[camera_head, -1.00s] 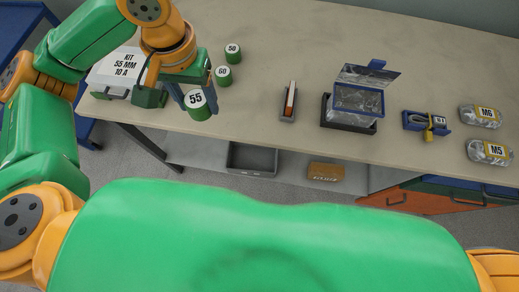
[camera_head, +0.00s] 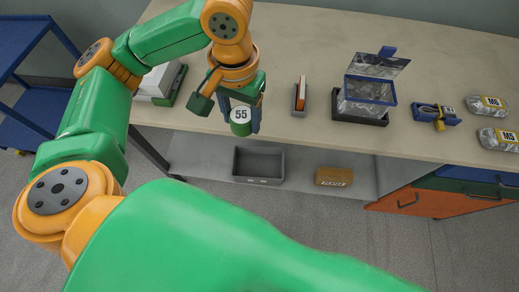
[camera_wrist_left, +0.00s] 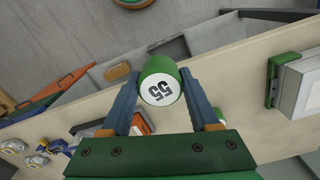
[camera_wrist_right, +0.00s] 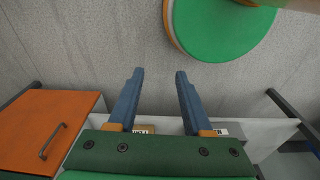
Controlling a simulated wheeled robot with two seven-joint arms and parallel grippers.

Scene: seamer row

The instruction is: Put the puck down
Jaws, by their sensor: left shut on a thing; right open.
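The puck is a green cylinder with a white top marked 55. In the head view the puck (camera_head: 241,121) is near the front edge of the table (camera_head: 205,122). My left gripper (camera_head: 240,117) is shut on it, one finger on each side. In the left wrist view the puck (camera_wrist_left: 160,82) sits between the tips of both blue fingers (camera_wrist_left: 160,88). I cannot tell whether its underside touches the table. My right gripper (camera_wrist_right: 157,75) is open and empty in the right wrist view, over the floor and facing the bench.
A white kit box (camera_head: 158,80) stands left of my left gripper. A narrow holder (camera_head: 299,101), a clear lidded box (camera_head: 368,94), a padlocked blue item (camera_head: 436,117) and two labelled packs (camera_head: 487,105) stand to the right. A grey bin (camera_head: 258,164) and brown box (camera_head: 333,177) are below.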

